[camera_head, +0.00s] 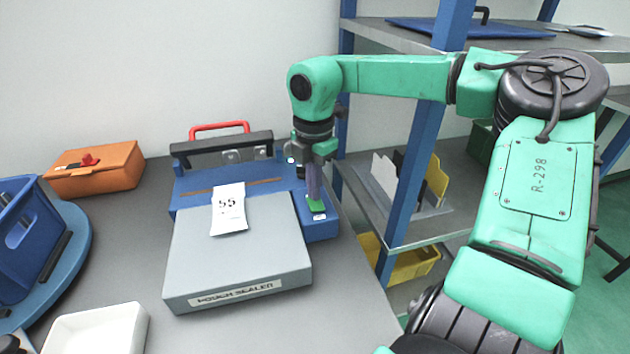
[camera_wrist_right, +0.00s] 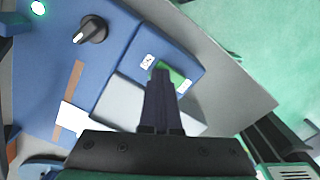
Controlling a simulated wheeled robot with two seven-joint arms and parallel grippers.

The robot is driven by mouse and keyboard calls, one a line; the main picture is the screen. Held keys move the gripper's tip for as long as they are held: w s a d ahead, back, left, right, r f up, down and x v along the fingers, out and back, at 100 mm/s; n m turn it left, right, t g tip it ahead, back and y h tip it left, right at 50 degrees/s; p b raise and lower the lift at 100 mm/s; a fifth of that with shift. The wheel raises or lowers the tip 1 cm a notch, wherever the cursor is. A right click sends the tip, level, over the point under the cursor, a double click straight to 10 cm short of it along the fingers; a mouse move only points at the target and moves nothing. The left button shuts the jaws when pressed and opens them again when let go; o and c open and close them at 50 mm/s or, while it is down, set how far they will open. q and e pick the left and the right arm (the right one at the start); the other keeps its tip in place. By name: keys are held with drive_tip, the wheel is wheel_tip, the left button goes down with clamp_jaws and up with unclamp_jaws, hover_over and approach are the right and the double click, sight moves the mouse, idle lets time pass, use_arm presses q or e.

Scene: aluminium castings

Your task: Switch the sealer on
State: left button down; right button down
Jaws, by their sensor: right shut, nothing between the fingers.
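The pouch sealer (camera_head: 240,255) stands on the grey bench, with a blue rear body and a grey front marked "POUCH SEALER". Its green rocker switch (camera_head: 316,205) is on the blue block at its right side and also shows in the right wrist view (camera_wrist_right: 176,77), partly hidden by my fingers. My right gripper (camera_head: 315,194) points down, shut and empty, its tips right at the switch; in the wrist view the fingers (camera_wrist_right: 161,74) overlap the switch. I cannot tell whether they touch it. A lit pale green lamp (camera_wrist_right: 38,7) and a black knob (camera_wrist_right: 92,30) show on the sealer. My left gripper is out of view.
A paper marked 55 (camera_head: 229,209) lies on the sealer. An orange case (camera_head: 95,170), a blue bin (camera_head: 25,225) on a round blue stand and a white tray (camera_head: 97,329) are to the left. A blue-posted shelf rack (camera_head: 425,140) stands close on the right.

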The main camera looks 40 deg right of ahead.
drive_tip(key=shift+r+p, duration=2.45)
drive_tip(key=shift+r, duration=1)
